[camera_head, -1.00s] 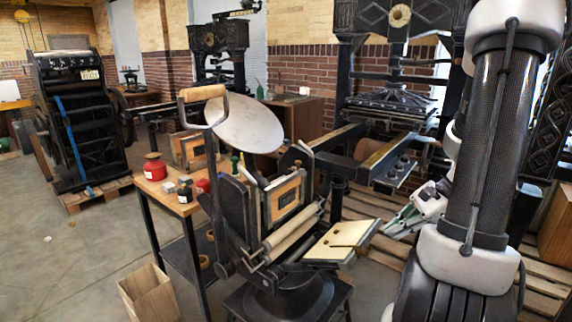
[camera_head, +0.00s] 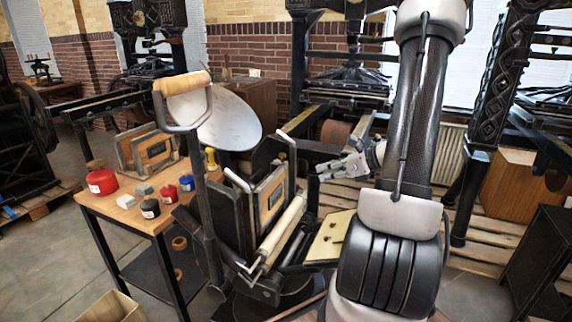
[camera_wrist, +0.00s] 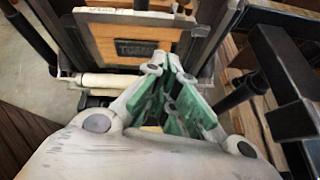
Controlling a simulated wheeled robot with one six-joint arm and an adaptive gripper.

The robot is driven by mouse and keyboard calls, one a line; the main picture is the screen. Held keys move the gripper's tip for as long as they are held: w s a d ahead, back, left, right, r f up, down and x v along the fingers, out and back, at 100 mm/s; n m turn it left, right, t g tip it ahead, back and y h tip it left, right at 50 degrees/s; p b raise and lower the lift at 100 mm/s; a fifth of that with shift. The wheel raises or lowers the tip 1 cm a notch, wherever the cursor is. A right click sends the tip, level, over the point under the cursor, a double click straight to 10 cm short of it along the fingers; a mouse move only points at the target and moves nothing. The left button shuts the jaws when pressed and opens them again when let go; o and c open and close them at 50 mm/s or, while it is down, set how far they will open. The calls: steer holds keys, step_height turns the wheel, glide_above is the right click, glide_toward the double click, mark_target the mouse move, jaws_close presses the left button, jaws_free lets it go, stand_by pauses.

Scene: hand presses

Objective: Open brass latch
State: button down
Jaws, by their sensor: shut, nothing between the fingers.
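I cannot make out the brass latch for certain; a small brass-coloured piece (camera_wrist: 178,9) shows at the top edge of the wooden chase in the wrist view. The wooden chase (camera_wrist: 125,45) holds a dark type block and sits in the small hand press (camera_head: 270,195), facing right. My gripper (camera_wrist: 168,62) is shut and empty, its green-padded fingers together in front of the chase's lower right corner. In the head view my gripper (camera_head: 326,170) is right of the press's upright frame, apart from it.
The press has an ink disc (camera_head: 230,122), a wooden-handled lever (camera_head: 182,84), rollers (camera_head: 282,230) and a cream feed board (camera_head: 331,236). A wooden table (camera_head: 130,208) with ink pots stands at left. Dark metal bars (camera_wrist: 290,90) lie right of my gripper.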

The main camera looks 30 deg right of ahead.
mark_target(281, 160)
steer(key=shift+w+r+m, duration=0.25)
steer(key=shift+m, duration=0.35)
steer(key=shift+w+f, duration=0.1)
steer(key=w+a, duration=0.1)
steer(key=w, duration=0.2)
steer(key=w+a+f, duration=0.1)
steer(key=w+a, duration=0.1)
steer(key=w, duration=0.1)
steer(key=w+a+f, duration=0.1)
steer(key=w+a, duration=0.1)
steer(key=w, duration=0.1)
steer(key=shift+a+f, duration=0.1)
steer(key=shift+f, duration=0.1)
steer(key=shift+w+r, duration=0.4)
steer(key=shift+w, duration=0.1)
